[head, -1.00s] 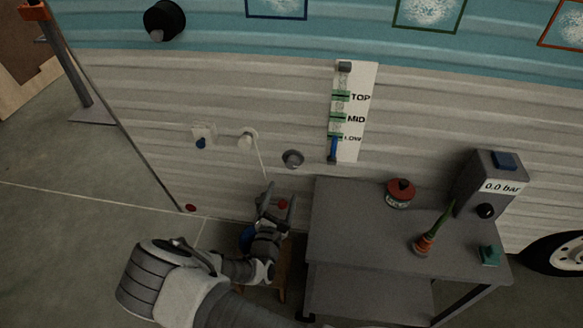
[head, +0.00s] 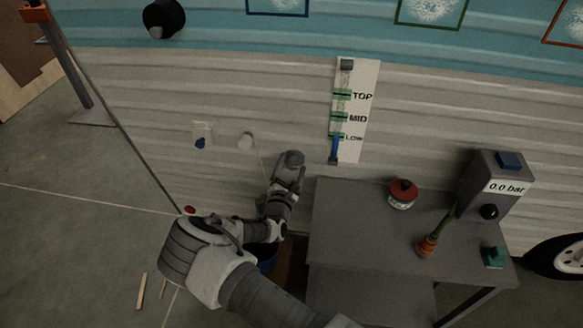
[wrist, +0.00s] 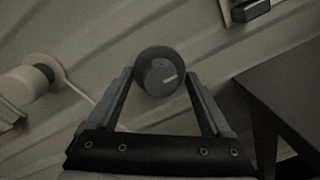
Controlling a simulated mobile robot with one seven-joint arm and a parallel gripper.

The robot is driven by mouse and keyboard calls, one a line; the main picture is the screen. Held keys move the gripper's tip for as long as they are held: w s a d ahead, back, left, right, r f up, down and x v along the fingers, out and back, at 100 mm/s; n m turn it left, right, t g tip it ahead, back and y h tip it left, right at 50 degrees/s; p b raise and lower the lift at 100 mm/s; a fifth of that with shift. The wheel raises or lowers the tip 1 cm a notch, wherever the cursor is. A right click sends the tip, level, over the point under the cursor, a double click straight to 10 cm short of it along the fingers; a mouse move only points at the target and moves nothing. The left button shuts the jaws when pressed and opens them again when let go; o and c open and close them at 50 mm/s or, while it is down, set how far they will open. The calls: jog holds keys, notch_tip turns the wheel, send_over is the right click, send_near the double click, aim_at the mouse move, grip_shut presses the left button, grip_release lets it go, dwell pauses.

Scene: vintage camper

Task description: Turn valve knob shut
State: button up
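The valve knob (wrist: 160,72) is a dark round knob with a pale pointer line on its face, on the camper's ribbed wall. In the wrist view its face shows between the tips of my gripper (wrist: 160,76), one finger at each side. The fingers are spread; I cannot tell whether they touch the knob. In the head view the knob (head: 294,157) shows at the end of my gripper (head: 290,170), partly covered by it. A tube level gauge (head: 351,110) marked TOP, MID and LOW hangs up and right, with blue liquid near LOW.
A grey table (head: 350,220) at right bears a red-topped can (head: 402,194) and a box reading 0.0 bar (head: 497,180).

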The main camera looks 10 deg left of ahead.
grip_shut()
jog(key=shift+n, duration=0.3)
jog(key=n+p, duration=0.1)
jog(key=n, duration=0.3)
jog(key=shift+p, duration=0.3)
jog(key=n, duration=0.4)
jog(key=shift+n+p, duration=0.3)
jog(key=shift+p, duration=0.05)
jog(key=n, duration=0.4)
jog(key=shift+f+n+t+y, duration=0.15)
jog(key=shift+n+t+y, duration=0.15)
jog(key=shift+n, duration=0.1)
jog(key=n, duration=0.4)
jog(key=shift+n, duration=0.5)
